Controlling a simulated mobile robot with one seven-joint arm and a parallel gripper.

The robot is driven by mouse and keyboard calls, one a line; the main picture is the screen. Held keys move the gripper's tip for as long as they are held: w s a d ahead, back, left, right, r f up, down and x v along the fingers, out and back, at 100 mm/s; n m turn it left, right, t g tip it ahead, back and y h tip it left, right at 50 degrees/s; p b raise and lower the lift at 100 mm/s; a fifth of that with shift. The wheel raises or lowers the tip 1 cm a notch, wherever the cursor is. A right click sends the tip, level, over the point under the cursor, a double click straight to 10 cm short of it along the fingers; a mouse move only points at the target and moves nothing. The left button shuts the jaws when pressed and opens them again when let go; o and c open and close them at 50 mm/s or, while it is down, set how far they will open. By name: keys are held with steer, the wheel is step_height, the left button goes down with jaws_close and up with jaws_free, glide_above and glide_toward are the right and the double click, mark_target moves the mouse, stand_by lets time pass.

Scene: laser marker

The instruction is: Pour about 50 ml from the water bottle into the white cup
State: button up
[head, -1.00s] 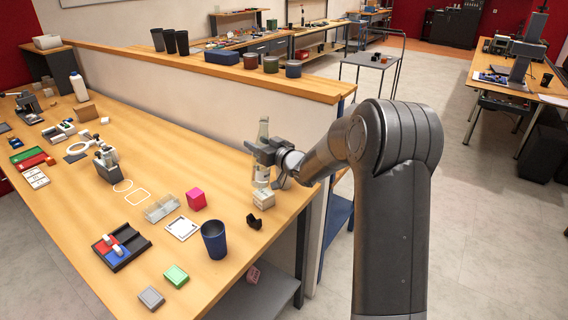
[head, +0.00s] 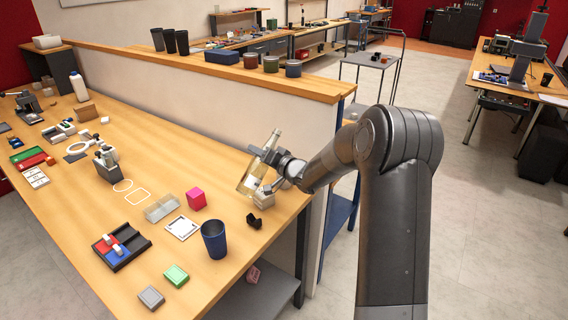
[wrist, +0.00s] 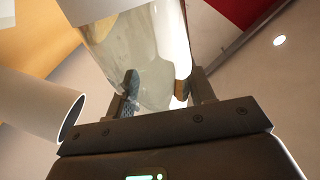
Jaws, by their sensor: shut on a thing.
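My gripper (head: 272,160) is shut on the clear water bottle (head: 252,174) above the right end of the wooden workbench. The bottle is tilted, its narrow top leaning up and to the right and its base down and to the left. In the wrist view the see-through bottle (wrist: 125,45) fills the space between the fingers of my gripper (wrist: 158,88). A white cylinder with an open, dark-rimmed end, which looks like the white cup (wrist: 38,104), shows at the left of that view. I cannot make out the cup clearly in the head view. No stream of water is visible.
A raised wooden ledge (head: 225,72) runs behind. The bench's right edge is close.

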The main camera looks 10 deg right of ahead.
mark_target(257, 163)
steer(key=f, duration=0.1)
steer(key=f+m, duration=0.1)
steer(key=f, duration=0.1)
steer(key=shift+s+a+m, duration=0.3)
steer(key=shift+a+m, duration=0.05)
steer(key=shift+m, duration=0.05)
steer(key=shift+s+a+f+m, duration=0.1)
steer(key=shift+f+m, duration=0.25)
steer(key=shift+m, duration=0.1)
steer(key=shift+s+a+f+m, duration=0.1)
steer(key=shift+f+m, duration=0.2)
steer(key=shift+m, duration=0.15)
steer(key=shift+a+m, duration=0.1)
steer(key=shift+m, duration=0.5)
steer(key=shift+w+d+m, duration=0.2)
steer(key=shift+d+m, duration=0.1)
steer(key=shift+m, duration=0.6)
steer(key=shift+r+m+g+y, duration=0.3)
steer(key=shift+r+m, duration=0.35)
steer(key=shift+m, duration=0.35)
steer(key=shift+s+a, duration=0.25)
steer(key=shift+a, duration=0.1)
steer(key=shift+p, duration=0.35)
